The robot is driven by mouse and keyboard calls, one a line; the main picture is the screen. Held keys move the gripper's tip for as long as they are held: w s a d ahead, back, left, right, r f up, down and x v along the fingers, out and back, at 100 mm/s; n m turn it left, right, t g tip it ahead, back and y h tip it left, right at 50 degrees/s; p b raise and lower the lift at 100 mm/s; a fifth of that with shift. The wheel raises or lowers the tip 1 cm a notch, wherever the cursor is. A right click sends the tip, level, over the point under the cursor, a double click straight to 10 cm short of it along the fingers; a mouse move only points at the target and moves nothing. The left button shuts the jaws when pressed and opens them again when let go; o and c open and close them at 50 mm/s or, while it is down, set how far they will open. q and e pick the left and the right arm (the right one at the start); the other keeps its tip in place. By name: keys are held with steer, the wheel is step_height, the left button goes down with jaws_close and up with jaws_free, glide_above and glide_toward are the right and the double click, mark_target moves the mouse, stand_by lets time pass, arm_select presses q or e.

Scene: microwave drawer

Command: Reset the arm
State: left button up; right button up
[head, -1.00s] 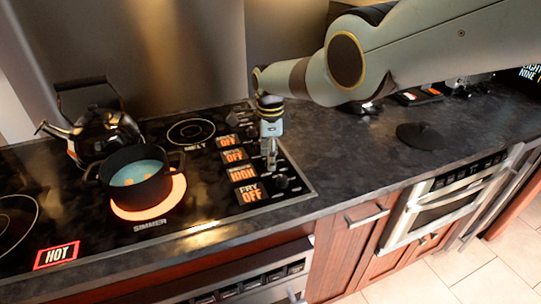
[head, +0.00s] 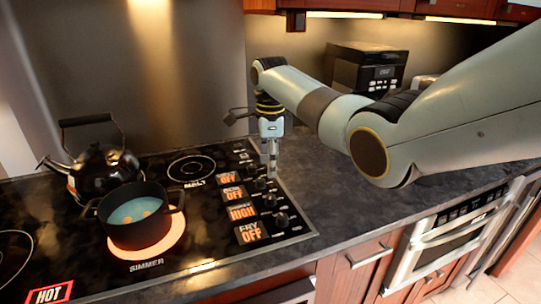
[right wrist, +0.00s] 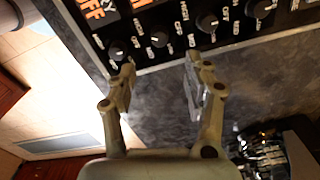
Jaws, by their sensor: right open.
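My right gripper (head: 270,168) hangs pointing down over the right edge of the cooktop, by the column of knobs. In the right wrist view the right gripper (right wrist: 158,85) has its two fingers spread apart with nothing between them. Below the fingers are the dark counter and the cooktop's edge with several black knobs (right wrist: 207,21). My left gripper is not in view.
A black pot (head: 138,222) with bluish contents sits on the glowing burner (head: 172,243). A black kettle (head: 102,172) stands behind it. A microwave (head: 365,68) stands at the back. The counter (head: 310,185) right of the cooktop is clear.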

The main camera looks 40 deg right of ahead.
steer(key=shift+r, duration=0.9)
steer(key=shift+f, duration=0.1)
